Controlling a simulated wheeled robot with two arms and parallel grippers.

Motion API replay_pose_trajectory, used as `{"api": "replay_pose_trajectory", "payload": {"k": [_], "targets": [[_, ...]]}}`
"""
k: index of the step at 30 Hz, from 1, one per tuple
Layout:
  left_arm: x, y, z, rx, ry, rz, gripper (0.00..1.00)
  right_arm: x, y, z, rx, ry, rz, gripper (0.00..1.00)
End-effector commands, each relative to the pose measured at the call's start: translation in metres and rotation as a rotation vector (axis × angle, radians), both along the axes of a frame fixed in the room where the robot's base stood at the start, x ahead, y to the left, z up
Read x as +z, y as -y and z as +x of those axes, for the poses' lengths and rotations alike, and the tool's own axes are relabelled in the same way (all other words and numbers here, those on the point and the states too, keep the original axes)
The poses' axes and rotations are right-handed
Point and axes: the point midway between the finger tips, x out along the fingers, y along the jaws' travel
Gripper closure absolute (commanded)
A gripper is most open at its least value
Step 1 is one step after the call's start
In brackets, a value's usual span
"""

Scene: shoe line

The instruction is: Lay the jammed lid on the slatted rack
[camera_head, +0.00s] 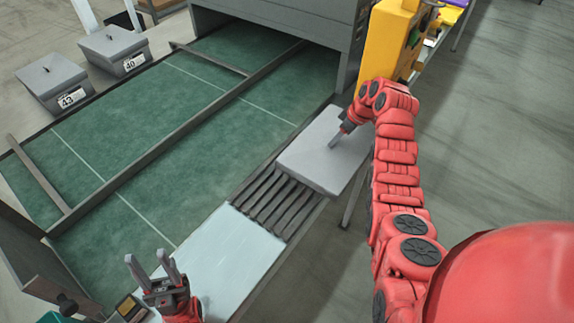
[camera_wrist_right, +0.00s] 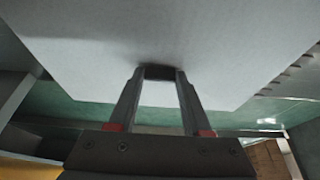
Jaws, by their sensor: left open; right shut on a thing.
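The lid (camera_head: 318,160) is a flat pale grey panel at the far end of the slatted rack (camera_head: 280,206), covering that end; I cannot tell if it rests on the slats. My right gripper (camera_head: 337,138) is shut on the lid near its middle. In the right wrist view the fingers (camera_wrist_right: 160,74) close at a small dark part on the lid's pale face (camera_wrist_right: 165,35). The near slats are bare and dark. My left gripper (camera_head: 154,266) is open and empty, above the pale near surface at the bottom left.
The green conveyor (camera_head: 140,155) with dark rails runs left of the rack into a grey housing (camera_head: 285,22). Two grey lidded boxes, marked 43 (camera_head: 53,82) and 40 (camera_head: 114,48), stand beyond it. A yellow machine (camera_head: 386,45) stands behind the lid. The pale panel (camera_head: 222,262) is clear.

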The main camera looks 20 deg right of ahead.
Motion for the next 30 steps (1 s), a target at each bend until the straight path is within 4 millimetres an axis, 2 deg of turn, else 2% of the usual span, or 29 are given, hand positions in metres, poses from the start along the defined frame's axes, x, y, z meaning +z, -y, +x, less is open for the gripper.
{"api": "replay_pose_trajectory", "payload": {"k": [4, 8, 18, 21, 30], "targets": [[0.002, 0.0, 0.0, 0.0, 0.0, 0.0, 0.5, 0.0, -0.003, -0.001, 0.0, 0.0, 0.0, 1.0], [0.012, 0.0, 0.0, 0.0, 0.0, 0.0, 0.5, -0.001, -0.02, -0.006, 0.003, -0.003, 0.001, 1.0], [0.051, 0.0, 0.0, 0.0, 0.0, 0.0, 0.5, -0.006, -0.11, -0.029, 0.004, -0.001, 0.001, 1.0], [0.058, 0.0, 0.0, 0.0, 0.0, 0.0, 0.5, -0.008, -0.129, -0.034, 0.003, -0.001, 0.001, 1.0], [0.068, 0.0, 0.0, 0.0, 0.0, 0.0, 0.5, -0.012, -0.155, -0.04, 0.003, -0.001, 0.002, 1.0]]}}
